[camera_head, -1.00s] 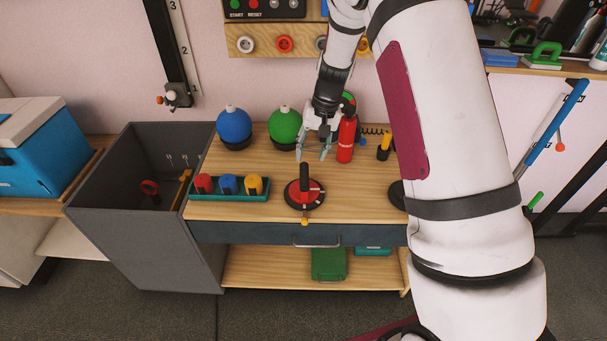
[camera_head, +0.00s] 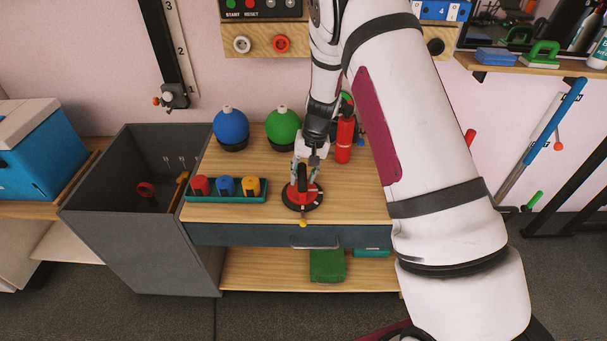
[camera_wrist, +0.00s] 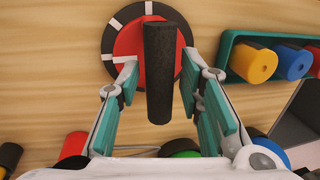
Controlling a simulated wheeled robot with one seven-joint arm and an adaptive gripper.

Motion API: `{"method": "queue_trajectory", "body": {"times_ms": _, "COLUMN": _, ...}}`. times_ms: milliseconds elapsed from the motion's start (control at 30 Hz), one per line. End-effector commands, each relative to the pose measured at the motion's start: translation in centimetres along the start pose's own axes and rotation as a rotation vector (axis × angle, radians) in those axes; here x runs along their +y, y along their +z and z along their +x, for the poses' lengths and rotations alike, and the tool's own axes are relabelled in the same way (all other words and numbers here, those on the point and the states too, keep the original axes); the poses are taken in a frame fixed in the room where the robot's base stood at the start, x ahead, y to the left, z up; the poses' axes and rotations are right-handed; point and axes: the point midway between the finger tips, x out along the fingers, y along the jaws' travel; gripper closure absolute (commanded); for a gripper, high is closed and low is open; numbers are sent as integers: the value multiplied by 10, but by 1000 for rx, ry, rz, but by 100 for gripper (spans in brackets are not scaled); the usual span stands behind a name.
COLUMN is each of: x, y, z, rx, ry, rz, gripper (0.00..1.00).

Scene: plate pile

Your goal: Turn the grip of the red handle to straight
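The red handle (camera_head: 300,198) is a red disc with a raised black grip on a round black dial, near the front of the wooden workbench. In the wrist view its black grip (camera_wrist: 159,90) stands toward the camera, over the red disc and the dial's white marks. My gripper (camera_head: 304,172) is just above and behind the handle. In the wrist view my gripper (camera_wrist: 160,72) is open, with one teal-padded finger on each side of the grip. A gap shows on both sides, so the fingers look apart from it. The grip hides part of the dial.
A teal tray (camera_head: 224,197) with red, blue and yellow pieces lies close left of the handle. A blue ball (camera_head: 232,124), a green ball (camera_head: 283,125) and a red cylinder (camera_head: 345,139) stand behind. A grey bin (camera_head: 140,235) is at left. Bench right of the handle is clear.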

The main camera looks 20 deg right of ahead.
Motion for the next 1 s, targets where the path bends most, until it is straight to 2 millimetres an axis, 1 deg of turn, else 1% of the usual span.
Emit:
{"method": "queue_trajectory", "body": {"times_ms": 33, "x": 0, "y": 0, "z": 0, "rx": 0, "ry": 0, "rz": 0, "gripper": 84}}
{"method": "queue_trajectory", "body": {"times_ms": 67, "x": 0, "y": 0, "z": 0, "rx": 0, "ry": 0, "rz": 0, "gripper": 91}}
{"method": "queue_trajectory", "body": {"times_ms": 100, "x": 0, "y": 0, "z": 0, "rx": 0, "ry": 0, "rz": 0, "gripper": 100}}
{"method": "queue_trajectory", "body": {"times_ms": 367, "x": 0, "y": 0, "z": 0, "rx": 1, "ry": 0, "rz": 8, "gripper": 100}}
{"method": "queue_trajectory", "body": {"times_ms": 567, "x": 0, "y": 1, "z": 0, "rx": 12, "ry": -1, "rz": 67, "gripper": 100}}
{"method": "queue_trajectory", "body": {"times_ms": 767, "x": -2, "y": 2, "z": 0, "rx": 37, "ry": 0, "rz": 196, "gripper": 100}}
{"method": "queue_trajectory", "body": {"times_ms": 1000, "x": -4, "y": 2, "z": 0, "rx": 80, "ry": 0, "rz": 414, "gripper": 100}}
